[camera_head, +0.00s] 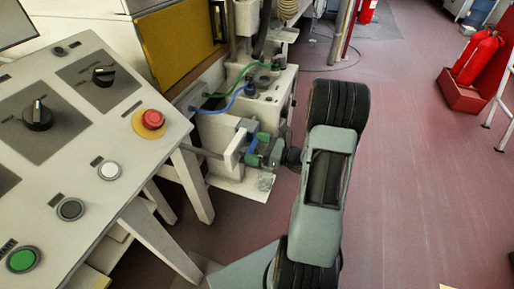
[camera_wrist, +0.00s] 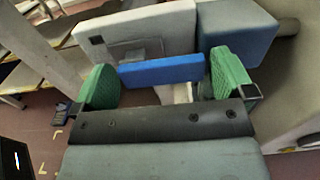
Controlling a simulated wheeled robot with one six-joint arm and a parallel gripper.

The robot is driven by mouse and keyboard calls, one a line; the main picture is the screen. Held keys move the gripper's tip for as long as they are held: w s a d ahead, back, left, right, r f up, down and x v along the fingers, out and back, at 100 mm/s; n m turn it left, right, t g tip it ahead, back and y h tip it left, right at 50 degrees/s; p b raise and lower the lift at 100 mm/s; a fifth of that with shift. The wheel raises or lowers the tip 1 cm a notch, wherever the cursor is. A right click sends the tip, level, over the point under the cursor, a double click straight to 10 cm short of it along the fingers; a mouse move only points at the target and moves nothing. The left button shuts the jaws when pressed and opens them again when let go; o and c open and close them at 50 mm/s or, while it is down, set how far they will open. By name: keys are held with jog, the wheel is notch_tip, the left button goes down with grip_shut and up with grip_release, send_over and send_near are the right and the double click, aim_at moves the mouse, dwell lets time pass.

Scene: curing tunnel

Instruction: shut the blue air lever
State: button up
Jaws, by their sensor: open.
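The blue air lever (camera_wrist: 162,70) shows in the wrist view as a flat bar lying between the two green fingertips of my gripper (camera_wrist: 166,82). My gripper is open. The left fingertip is close to the lever's left end and the right fingertip close to its right end; I cannot tell whether either touches. In the head view the lever (camera_head: 252,145) is a small blue piece by the pale valve block, with my gripper (camera_head: 259,150) at it. My arm comes in from the right and the fingers partly cover the lever there.
A slanted control panel (camera_head: 100,130) with knobs and a red stop button (camera_head: 152,119) stands at the left. A pale machine box (camera_head: 265,105) with green and blue hoses is behind the lever. Fire extinguishers (camera_head: 475,58) stand far right. The red floor (camera_head: 410,190) is clear.

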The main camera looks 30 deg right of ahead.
jog(key=c, duration=1)
jog(key=shift+d, duration=0.1)
